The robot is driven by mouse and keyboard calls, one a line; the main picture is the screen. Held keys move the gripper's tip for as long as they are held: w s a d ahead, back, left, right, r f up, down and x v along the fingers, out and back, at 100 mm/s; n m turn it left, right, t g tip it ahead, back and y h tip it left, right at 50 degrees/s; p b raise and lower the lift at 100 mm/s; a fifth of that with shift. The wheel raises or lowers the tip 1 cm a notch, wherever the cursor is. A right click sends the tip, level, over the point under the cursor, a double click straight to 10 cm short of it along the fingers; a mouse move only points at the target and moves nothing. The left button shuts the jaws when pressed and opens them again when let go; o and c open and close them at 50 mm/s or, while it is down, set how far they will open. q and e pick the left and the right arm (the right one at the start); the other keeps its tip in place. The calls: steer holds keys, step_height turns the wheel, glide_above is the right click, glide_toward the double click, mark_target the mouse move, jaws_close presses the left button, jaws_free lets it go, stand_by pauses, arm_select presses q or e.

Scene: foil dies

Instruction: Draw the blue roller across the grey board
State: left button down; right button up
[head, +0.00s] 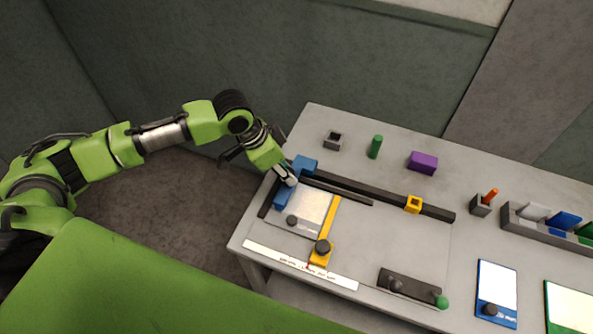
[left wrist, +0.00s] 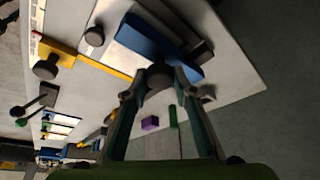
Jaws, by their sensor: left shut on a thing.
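The blue roller (head: 281,198) is a blue bar lying across the left end of the grey board (head: 318,205), beside a black rail. In the left wrist view the blue roller (left wrist: 150,36) crosses above the fingers, and the grey board (left wrist: 113,42) shows beyond it. My left gripper (head: 289,180) is over the roller, its fingers closed on a dark grip at the bar's middle; it also shows in the left wrist view (left wrist: 158,82). The fingers hide part of the roller. My right gripper is not in view.
A yellow arm (head: 329,220) with a dark knob lies along the board's right side. A long black rail (head: 380,196) carries a yellow slider (head: 413,204). A green peg (head: 375,147), purple block (head: 423,163) and dark lever plate (head: 410,287) stand around it. The table's middle is clear.

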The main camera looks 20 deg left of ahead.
arm_select(q)
steer(key=c, duration=1.7)
jaws_free()
steer(key=shift+d, duration=0.1)
steer(key=shift+r, duration=0.15)
steer(key=v, duration=1.1)
steer(key=shift+s+a+r, duration=0.15)
steer(key=shift+a+r, duration=0.05)
steer(key=shift+r, duration=0.1)
steer(key=shift+s+f, duration=0.1)
